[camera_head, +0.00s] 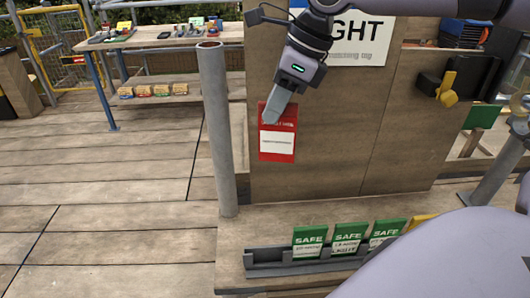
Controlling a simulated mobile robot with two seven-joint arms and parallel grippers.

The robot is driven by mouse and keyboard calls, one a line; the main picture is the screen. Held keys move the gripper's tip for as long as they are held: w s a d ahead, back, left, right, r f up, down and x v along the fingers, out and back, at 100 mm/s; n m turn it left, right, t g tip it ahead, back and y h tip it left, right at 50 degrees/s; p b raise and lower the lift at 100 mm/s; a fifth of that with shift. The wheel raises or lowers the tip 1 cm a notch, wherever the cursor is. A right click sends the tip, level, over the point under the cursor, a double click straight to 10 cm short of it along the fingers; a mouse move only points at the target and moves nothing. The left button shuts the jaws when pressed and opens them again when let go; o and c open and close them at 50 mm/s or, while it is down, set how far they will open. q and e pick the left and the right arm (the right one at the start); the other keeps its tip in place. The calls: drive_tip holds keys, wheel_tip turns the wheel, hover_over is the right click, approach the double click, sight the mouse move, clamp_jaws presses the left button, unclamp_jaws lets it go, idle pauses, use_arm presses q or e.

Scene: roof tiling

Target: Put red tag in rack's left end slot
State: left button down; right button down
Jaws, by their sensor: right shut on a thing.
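My right gripper (270,115) comes down from the top and is shut on the red tag (277,145). It holds the tag upright by its top edge, with the tag's red face and white panel towards me, above the rack and in front of the wooden board. The grey rack (267,267) sits on the wooden ledge below. Its left end slot (267,254) shows no tag. Several green SAFE tags (309,241) stand in the slots to the right, with a yellow tag (421,221) beyond them. The rack's right end is hidden behind my own lavender body part. My left gripper is not in view.
A grey upright pole (216,130) stands just left of the red tag and the rack. A black box with a yellow handle (447,88) is mounted on the board at right. A table (150,40) with small items stands far back left. The plank floor at left is clear.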

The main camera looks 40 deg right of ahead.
drive_tip(key=s+a+f+n+b, duration=0.1)
drive_tip(key=s+a+f, duration=0.2)
drive_tip(key=f, duration=0.3)
drive_tip(key=s+a+f+n+b, duration=0.1)
drive_tip(key=s+a+f, duration=0.3)
drive_tip(key=f, duration=0.2)
wheel_tip(320, 180, down, 10)
drive_tip(key=b, duration=1.1)
drive_tip(key=shift+w+g+y, duration=0.15)
drive_tip(key=shift+g+y, duration=0.15)
drive_tip(key=shift+g, duration=0.1)
drive_tip(key=shift+f, duration=0.1)
drive_tip(key=c, duration=1)
unclamp_jaws()
drive_tip(key=shift+c, duration=0.2)
drive_tip(key=v, duration=0.7)
drive_tip(key=shift+p, duration=0.4)
